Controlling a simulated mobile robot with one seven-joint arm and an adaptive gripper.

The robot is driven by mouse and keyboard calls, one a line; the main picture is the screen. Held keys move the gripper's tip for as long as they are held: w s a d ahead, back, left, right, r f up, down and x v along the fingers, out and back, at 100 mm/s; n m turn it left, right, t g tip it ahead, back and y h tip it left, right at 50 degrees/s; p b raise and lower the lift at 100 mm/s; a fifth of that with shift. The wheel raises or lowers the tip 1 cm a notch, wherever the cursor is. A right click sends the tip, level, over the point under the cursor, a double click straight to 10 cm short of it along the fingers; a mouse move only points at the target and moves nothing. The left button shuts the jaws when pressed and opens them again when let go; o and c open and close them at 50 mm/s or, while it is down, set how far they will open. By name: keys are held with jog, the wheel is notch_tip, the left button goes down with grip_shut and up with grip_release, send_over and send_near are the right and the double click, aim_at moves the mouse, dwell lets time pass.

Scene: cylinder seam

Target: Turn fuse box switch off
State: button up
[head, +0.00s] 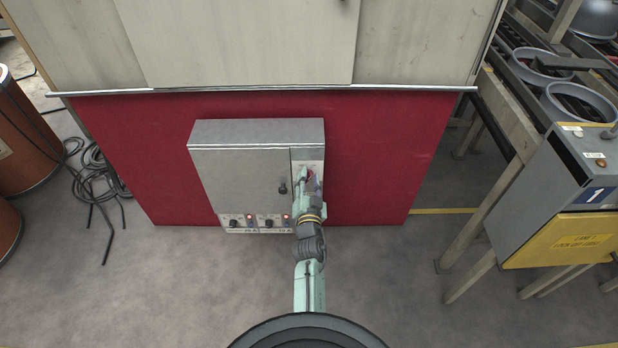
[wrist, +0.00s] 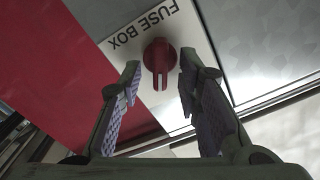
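The fuse box (head: 240,175) is a grey metal cabinet on the red panel in the head view. Its red rotary switch (wrist: 160,60) sits on a white plate labelled FUSE BOX (wrist: 125,32) in the wrist view, and the label reads upside down there. My gripper (wrist: 158,80) is open, with one purple-padded finger on each side of the switch and gaps on both sides. I cannot tell whether either finger touches it. In the head view my gripper (head: 309,182) covers most of the switch at the box's right side.
The box has a black door knob (head: 283,189) left of my gripper and small knobs with red lights along its lower edge. A grey and yellow control console (head: 570,200) stands at right. Brown drums and black cables (head: 95,175) are at left. The floor in front is clear.

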jog(key=shift+c, duration=0.2)
grip_shut()
dwell(0.5)
jog(key=n, duration=0.5)
jog(key=shift+a+n+b, duration=0.2)
jog(key=shift+n+b, duration=0.2)
jog(key=n, duration=0.5)
jog(key=shift+a+r+n+b, duration=0.1)
jog(key=shift+a+n+b, duration=0.2)
jog(key=shift+n, duration=0.4)
jog(key=shift+o, duration=0.2)
grip_release()
jog(key=shift+s, duration=0.1)
